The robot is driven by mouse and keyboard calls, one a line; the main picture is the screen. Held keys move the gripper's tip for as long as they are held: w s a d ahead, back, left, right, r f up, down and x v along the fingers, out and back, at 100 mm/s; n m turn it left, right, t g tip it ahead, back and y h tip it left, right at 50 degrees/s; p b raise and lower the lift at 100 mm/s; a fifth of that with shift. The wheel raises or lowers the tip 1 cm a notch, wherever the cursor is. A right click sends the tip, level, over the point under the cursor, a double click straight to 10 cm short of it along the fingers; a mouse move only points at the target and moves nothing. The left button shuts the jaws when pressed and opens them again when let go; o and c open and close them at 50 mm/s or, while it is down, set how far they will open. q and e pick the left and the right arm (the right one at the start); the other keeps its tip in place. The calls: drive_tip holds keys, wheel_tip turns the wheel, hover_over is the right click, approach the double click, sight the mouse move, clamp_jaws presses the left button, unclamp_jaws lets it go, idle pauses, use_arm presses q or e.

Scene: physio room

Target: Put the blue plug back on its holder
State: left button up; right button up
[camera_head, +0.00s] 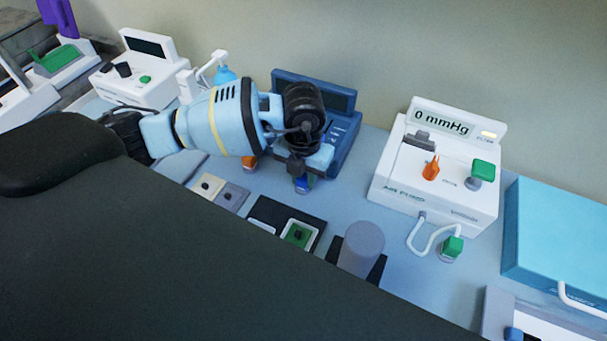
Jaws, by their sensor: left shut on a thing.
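My left gripper (304,168) reaches in from the left and points down over the table, in front of a dark blue device. It is shut on the blue plug (303,186), which shows just below the fingers. I cannot tell whether the plug touches the table or a seat under it. The dark blue device (347,104) stands behind the gripper, partly hidden by my arm. I cannot make out the plug's holder for certain. My right gripper is not in view.
A white air pump (393,178) reading 0 mmHg stands right of the gripper, its hose ending at a green plug (451,247). A grey cylinder (361,247) stands in front. A light blue box (560,235) is at right. A dark surface fills the lower left.

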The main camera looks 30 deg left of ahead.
use_arm(q)
drive_tip(key=o, duration=0.8)
drive_tip(key=shift+o, duration=0.2)
drive_tip(key=shift+o, duration=0.2)
drive_tip(key=o, duration=0.4)
drive_tip(key=shift+o, duration=0.2)
